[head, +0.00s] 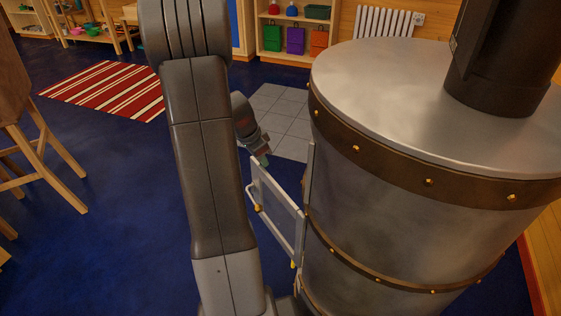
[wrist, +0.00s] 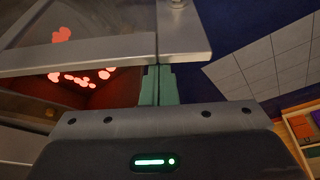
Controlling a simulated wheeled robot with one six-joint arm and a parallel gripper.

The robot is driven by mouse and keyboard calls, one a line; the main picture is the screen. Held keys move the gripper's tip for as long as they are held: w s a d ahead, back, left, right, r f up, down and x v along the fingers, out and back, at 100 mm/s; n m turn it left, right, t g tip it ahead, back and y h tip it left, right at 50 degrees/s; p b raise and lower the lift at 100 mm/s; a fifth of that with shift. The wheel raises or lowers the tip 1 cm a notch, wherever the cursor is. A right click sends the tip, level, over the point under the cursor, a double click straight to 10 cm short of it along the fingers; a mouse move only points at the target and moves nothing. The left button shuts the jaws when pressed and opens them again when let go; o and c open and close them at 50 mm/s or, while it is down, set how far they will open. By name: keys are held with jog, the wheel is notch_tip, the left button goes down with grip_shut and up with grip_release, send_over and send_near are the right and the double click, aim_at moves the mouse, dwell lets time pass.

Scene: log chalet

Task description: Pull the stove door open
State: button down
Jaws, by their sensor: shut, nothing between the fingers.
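The stove (head: 385,190) is a large grey metal drum with riveted brown bands, at the right of the head view. Its door (head: 278,212), a pale metal frame around a pane, stands swung out from the stove's left side, so it is open at an angle. My gripper (head: 264,160) is by the door's upper outer corner. In the wrist view my teal fingers (wrist: 158,85) are together and empty, close against the door frame (wrist: 80,54). I cannot tell whether they touch it. Red embers (wrist: 85,76) glow inside the stove. My arm hides part of the floor left of the door.
A black stovepipe (head: 502,55) rises from the stove top. Grey floor tiles (head: 283,115) lie behind the door. A wooden chair (head: 40,130) stands at the left, a red striped rug (head: 105,90) beyond it. Shelves (head: 290,35) line the back. Blue floor is clear between.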

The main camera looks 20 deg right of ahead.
jog(key=s+a+n+t+y+b, duration=0.2)
jog(key=s+a+n+b, duration=0.3)
jog(key=s+a+n, duration=0.4)
jog(key=shift+s+a+n, duration=0.3)
jog(key=shift+s+a, duration=1.5)
jog(key=shift+a, duration=1.05)
